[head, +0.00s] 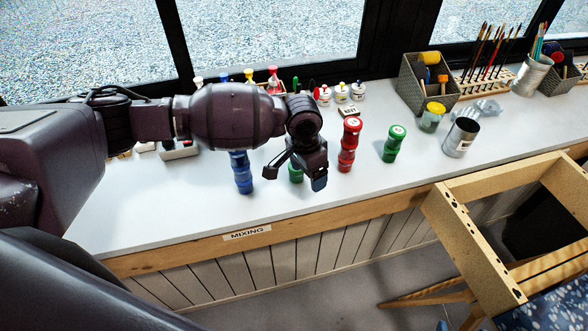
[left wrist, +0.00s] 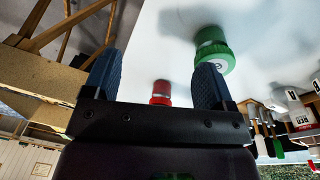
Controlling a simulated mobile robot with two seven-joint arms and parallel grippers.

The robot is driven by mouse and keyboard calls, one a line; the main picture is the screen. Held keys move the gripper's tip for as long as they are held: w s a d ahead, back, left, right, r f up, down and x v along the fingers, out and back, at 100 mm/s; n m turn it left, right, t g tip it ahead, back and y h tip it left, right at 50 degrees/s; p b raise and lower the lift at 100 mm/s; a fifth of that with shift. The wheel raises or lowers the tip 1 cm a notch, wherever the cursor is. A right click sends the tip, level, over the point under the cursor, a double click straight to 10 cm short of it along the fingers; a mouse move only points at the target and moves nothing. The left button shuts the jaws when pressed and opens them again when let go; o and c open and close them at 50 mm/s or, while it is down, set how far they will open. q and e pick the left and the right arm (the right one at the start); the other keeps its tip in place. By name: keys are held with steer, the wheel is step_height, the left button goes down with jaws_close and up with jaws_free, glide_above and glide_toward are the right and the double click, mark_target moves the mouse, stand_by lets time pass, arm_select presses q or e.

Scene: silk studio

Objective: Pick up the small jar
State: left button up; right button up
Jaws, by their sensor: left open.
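The green ones look shorter than the red; I cannot tell which one the task names. My left gripper (head: 294,172) is open above the counter at the partly hidden green jar. In the left wrist view a green jar (left wrist: 211,50) shows beyond the right-hand finger, and a red jar (left wrist: 160,92) shows between the fingers. Nothing is visibly held.
Small white pots (head: 341,93) line the window side. The counter's wooden front edge (head: 300,222) bears a "MIXING" label. A wooden frame (head: 450,230) stands at front right.

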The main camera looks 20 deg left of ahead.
arm_select(q)
steer(key=shift+n+y, duration=0.6)
steer(key=shift+y, duration=0.1)
steer(key=w+a+r, duration=0.4)
steer(key=shift+a+r, duration=0.25)
steer(key=shift+a, duration=0.15)
steer(key=f, duration=1)
steer(key=shift+w+d+f, duration=0.2)
steer(key=shift+f, duration=0.15)
steer(key=shift+c, duration=0.2)
steer(key=c, duration=1)
